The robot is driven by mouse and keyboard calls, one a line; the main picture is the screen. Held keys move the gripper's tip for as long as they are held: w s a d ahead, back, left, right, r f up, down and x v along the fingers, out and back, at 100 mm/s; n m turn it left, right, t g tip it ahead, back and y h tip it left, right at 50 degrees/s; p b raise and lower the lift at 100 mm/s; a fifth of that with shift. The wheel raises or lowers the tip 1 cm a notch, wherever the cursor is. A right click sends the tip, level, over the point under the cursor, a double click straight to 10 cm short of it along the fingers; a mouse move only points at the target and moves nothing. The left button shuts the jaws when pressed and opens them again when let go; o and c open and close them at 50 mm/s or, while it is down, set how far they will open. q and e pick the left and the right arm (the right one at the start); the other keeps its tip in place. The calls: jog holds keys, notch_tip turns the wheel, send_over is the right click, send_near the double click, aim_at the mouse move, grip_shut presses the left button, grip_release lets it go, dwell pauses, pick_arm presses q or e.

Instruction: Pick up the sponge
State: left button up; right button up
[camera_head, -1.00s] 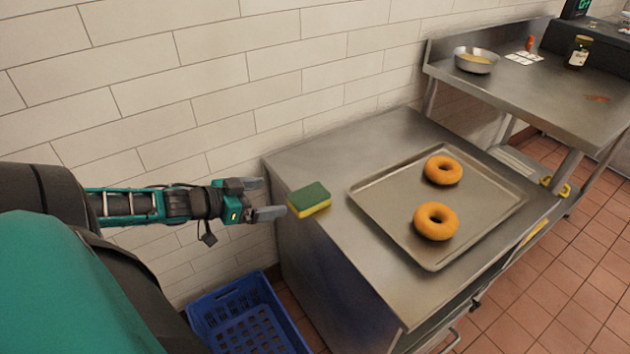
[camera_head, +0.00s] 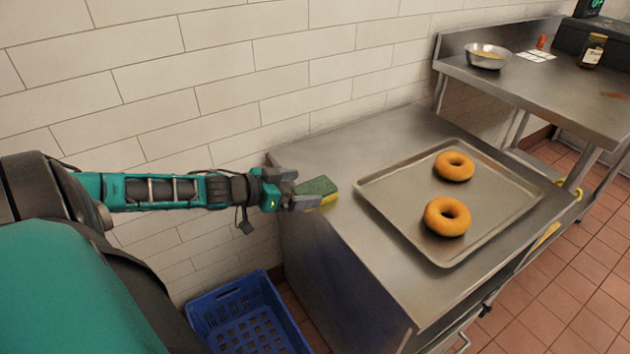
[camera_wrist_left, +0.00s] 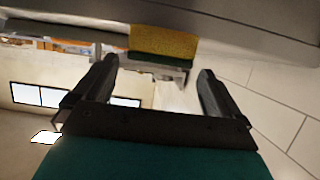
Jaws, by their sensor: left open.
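The sponge (camera_head: 317,188), green on top and yellow below, sits at the left end of the steel counter. My left gripper (camera_head: 298,188) is at its near left end, with the fingers partly overlapping the sponge in the head view. In the left wrist view the sponge (camera_wrist_left: 163,44) shows ahead of and between the two open fingers of my left gripper (camera_wrist_left: 155,82). The fingers are apart, and I cannot tell whether either touches it. My right gripper is not in view.
A metal tray (camera_head: 392,222) with two bagels, one near (camera_head: 447,217) and one far (camera_head: 454,166), lies on the counter (camera_head: 385,285) right of the sponge. A blue crate (camera_head: 213,305) stands on the floor below. The tiled wall (camera_head: 240,85) runs close behind.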

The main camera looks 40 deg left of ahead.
aim_at(310, 190)
pick_arm(q)
jog(key=x, duration=0.1)
jog(key=b+x, duration=0.1)
jog(key=x, duration=0.1)
jog(key=shift+s+f+b, duration=0.15)
jog(key=shift+f+b, duration=0.15)
jog(key=shift+x, duration=0.95)
jog(key=shift+d+r, duration=0.1)
jog(key=c, duration=1.1)
